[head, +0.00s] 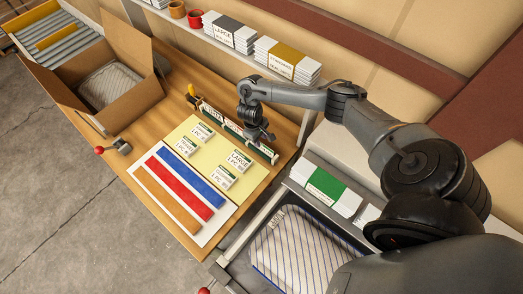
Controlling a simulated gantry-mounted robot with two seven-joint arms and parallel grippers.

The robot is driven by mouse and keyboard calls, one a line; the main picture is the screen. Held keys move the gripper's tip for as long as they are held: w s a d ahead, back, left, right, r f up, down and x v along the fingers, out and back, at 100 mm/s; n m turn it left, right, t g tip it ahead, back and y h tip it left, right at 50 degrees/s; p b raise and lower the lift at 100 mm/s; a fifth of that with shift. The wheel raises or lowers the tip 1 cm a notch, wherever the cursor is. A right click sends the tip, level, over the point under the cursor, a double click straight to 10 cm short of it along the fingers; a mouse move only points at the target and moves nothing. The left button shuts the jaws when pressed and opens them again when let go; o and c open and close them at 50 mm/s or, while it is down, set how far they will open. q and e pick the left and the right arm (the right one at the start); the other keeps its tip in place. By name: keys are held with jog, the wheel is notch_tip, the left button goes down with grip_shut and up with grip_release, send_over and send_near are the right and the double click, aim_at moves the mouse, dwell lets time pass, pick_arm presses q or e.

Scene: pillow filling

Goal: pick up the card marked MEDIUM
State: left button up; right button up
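My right gripper (261,136) points down at the right half of a long, narrow card rack (221,121) on the wooden table. Its fingertips are small and overlap the rack, so I cannot tell whether they hold a card. White cards with green headers stand in the rack, partly behind the gripper; no word MEDIUM is legible there. Several cards lie on a yellow mat (190,128) in front of the rack. One of them is a card marked LARGE (238,160); the card below it (223,177) is too small to read surely. My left gripper is not in view.
Orange, red and blue strips (186,182) lie on a white sheet at the front. An open cardboard box (130,108) holds a striped pillow at left. A drawer or bin at lower right holds another striped pillow (299,250). A shelf with card stacks (232,33) runs behind.

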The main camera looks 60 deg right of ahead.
jog(key=shift+s+d+f, duration=0.1)
jog(key=shift+f, duration=0.95)
jog(key=shift+c, duration=0.4)
grip_shut()
